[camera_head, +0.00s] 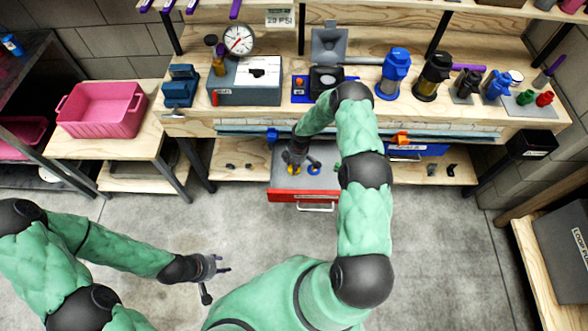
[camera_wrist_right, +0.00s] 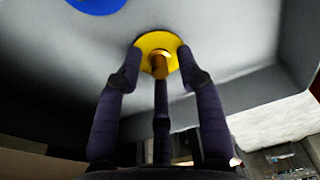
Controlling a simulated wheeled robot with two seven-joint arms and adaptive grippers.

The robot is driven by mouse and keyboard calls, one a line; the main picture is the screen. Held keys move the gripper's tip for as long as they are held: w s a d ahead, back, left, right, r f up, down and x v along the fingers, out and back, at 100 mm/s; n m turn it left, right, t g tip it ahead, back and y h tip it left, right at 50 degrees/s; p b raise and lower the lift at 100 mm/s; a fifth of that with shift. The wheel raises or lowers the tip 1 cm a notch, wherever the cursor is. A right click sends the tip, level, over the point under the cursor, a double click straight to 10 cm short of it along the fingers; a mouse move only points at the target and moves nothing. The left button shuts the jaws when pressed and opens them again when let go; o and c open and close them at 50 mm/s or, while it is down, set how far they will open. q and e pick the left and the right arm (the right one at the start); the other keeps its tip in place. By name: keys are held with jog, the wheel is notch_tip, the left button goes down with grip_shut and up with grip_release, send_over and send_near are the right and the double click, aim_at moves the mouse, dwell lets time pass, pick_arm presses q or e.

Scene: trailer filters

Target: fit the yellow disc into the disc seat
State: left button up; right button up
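The yellow disc (camera_wrist_right: 151,42) with a brass-coloured knob (camera_wrist_right: 160,66) lies on the grey floor of an open drawer. In the head view the yellow disc (camera_head: 292,170) is partly hidden under my right gripper (camera_head: 296,161). In the right wrist view the fingers of my right gripper (camera_wrist_right: 163,75) are spread around the knob, with gaps visible on both sides. My left gripper (camera_head: 216,267) is open and empty above the concrete floor. A unit with a black round part and a raised grey lid (camera_head: 328,45) stands on the bench; I cannot tell whether it is the disc seat.
A blue disc (camera_wrist_right: 97,3) lies near the yellow one. The red-fronted drawer (camera_head: 291,196) is pulled out below the bench. A gauge (camera_head: 238,39), a grey box (camera_head: 244,92) and several filter housings (camera_head: 396,73) stand on the bench. A pink bin (camera_head: 102,110) is at left.

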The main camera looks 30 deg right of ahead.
grip_shut()
jog(key=shift+r, duration=0.1)
